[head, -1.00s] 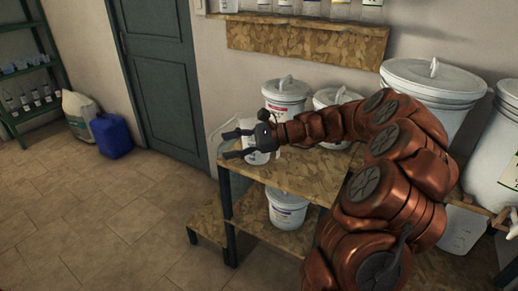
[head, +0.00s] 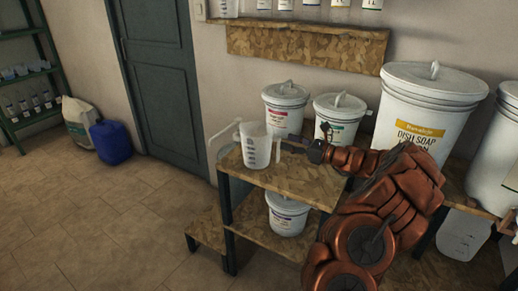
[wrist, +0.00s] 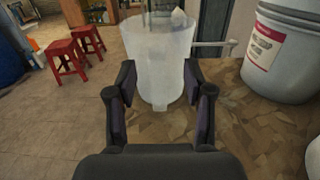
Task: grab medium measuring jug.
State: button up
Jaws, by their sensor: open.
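A translucent white measuring jug (head: 256,148) with dark graduation marks stands upright on the wooden table near its left end. It also shows in the wrist view (wrist: 158,55), straight ahead, with its handle to the right. My gripper (head: 290,145) is on the right side of the jug in the head view. In the wrist view my gripper (wrist: 160,75) is open, one finger at each side of the jug's near face. I cannot tell whether the fingers touch it.
Lidded white tubs (head: 285,108) and (head: 338,117) stand behind the jug, and a large dish soap drum (head: 425,115) to the right. A lidded tub (head: 287,215) sits on the lower shelf.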

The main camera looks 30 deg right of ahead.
aim_at(280, 140)
jog(key=shift+p+x, duration=0.3)
jog(key=shift+x, duration=2)
jog(key=shift+a+f, duration=0.1)
jog(key=shift+f, duration=0.05)
jog(key=shift+c, duration=0.3)
jog(key=shift+s, duration=0.1)
grip_shut()
